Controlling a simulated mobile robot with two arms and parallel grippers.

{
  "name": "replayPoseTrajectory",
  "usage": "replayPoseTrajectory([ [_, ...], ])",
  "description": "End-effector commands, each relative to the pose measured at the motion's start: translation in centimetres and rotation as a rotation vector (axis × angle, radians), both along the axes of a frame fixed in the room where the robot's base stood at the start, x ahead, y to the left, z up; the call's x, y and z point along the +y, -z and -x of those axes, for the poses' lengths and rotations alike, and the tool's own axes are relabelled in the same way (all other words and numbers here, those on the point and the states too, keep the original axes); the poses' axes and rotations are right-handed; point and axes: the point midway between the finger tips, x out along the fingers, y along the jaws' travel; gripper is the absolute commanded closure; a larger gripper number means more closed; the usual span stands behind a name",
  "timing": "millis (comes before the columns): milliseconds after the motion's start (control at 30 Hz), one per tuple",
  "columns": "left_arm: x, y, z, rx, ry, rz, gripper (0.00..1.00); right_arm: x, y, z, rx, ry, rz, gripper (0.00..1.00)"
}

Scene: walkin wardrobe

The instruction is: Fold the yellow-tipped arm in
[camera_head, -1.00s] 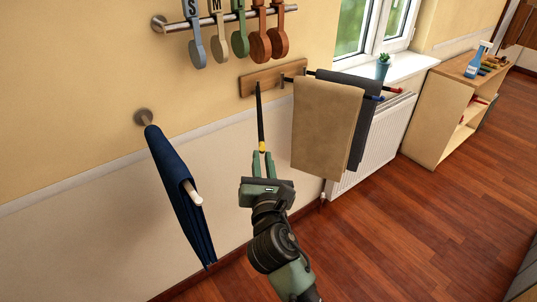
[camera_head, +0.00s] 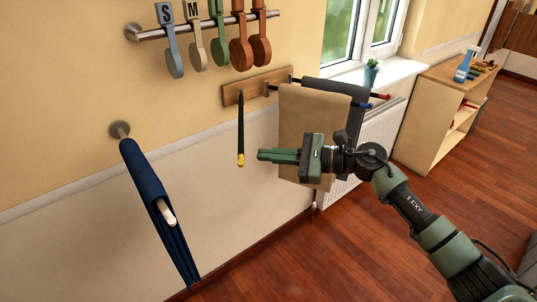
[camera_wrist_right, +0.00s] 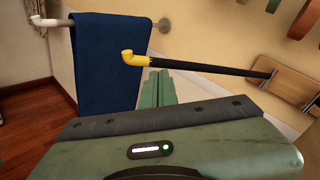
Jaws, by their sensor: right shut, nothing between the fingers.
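The yellow-tipped arm is a thin black rod (camera_head: 240,128) on the wooden wall board (camera_head: 232,95). In the head view it points down and out from the board, with its yellow tip (camera_head: 240,160) at the free end. In the right wrist view the rod (camera_wrist_right: 200,67) runs from the board to the bent yellow tip (camera_wrist_right: 135,58). My right gripper (camera_head: 262,155) is shut and empty, pointing left, just right of the yellow tip in the head view. The fingers (camera_wrist_right: 157,88) appear close to the tip, without clear contact. My left gripper is not in view.
A beige towel (camera_head: 300,115) and a dark grey towel (camera_head: 352,95) hang on other arms, with red (camera_head: 388,96) and blue (camera_head: 379,96) tips. A navy cloth (camera_head: 150,190) hangs on a wall peg at left. A radiator (camera_head: 375,140) stands under the window.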

Motion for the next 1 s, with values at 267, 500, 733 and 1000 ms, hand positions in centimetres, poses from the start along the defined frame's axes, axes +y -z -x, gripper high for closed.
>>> replayPoseTrajectory([
  [267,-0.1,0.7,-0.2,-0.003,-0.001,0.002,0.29,-2.3,-6.2,4.9,-0.965,-0.476,0.780,1.00],
  [500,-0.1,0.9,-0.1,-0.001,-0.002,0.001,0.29,-6.5,-8.1,5.3,-1.308,-0.713,1.167,1.00],
  [733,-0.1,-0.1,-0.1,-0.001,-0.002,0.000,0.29,-5.6,-6.7,4.6,-1.323,-0.734,1.187,1.00],
  [1000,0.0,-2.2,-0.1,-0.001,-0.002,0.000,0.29,-2.5,-2.5,2.5,-1.321,-0.731,1.183,1.00],
])
